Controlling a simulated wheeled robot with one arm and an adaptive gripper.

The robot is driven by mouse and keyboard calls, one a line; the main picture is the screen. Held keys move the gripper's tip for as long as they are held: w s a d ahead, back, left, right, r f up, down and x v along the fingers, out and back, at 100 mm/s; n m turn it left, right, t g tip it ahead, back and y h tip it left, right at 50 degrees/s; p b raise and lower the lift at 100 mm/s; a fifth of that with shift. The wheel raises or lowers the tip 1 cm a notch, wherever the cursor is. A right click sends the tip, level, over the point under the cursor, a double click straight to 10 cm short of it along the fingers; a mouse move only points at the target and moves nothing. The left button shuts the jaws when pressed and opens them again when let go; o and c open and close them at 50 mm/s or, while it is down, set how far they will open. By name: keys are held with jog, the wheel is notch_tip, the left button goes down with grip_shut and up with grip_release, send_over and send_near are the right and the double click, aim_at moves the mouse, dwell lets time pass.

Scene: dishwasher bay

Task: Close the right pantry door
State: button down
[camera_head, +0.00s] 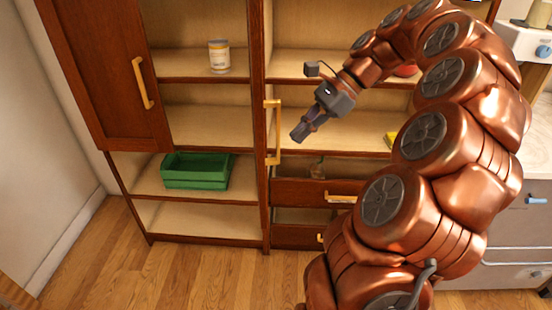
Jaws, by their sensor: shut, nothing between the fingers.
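The left pantry door (103,75) stands open at the left, with a yellow handle (142,83). A narrow upright dark-wood panel near the middle, seen almost edge-on, looks like the right pantry door (266,90), standing open. Its yellow handle (275,132) is on the side facing right. My gripper (297,136) is shut and empty, just right of this handle and pointing down-left. A small gap shows between them in the picture; I cannot tell the depth. The pantry shelves behind are open to view.
A white can (219,56) stands on an upper shelf and a green crate (196,171) on a lower one. To the right are shelves and a partly open drawer (313,193). The wood floor (180,275) in front is clear. A counter (531,150) is at far right.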

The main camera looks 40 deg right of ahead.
aim_at(277, 154)
jog(key=s+d+m+t, duration=0.1)
jog(key=s+d+m, duration=0.15)
jog(key=d, duration=0.35)
jog(key=shift+m, duration=0.35)
jog(key=shift+w+a+f+p, duration=0.3)
jog(key=shift+w+a+f, duration=0.85)
jog(key=shift+a, duration=0.4)
jog(key=shift+w+a+f+p, duration=0.35)
jog(key=shift+w+a+f, duration=0.8)
jog(key=shift+a, duration=0.45)
jog(key=shift+w+a+f+p, duration=0.3)
jog(key=shift+w+a+f, duration=0.85)
jog(key=shift+a, duration=0.4)
jog(key=shift+a, duration=0.1)
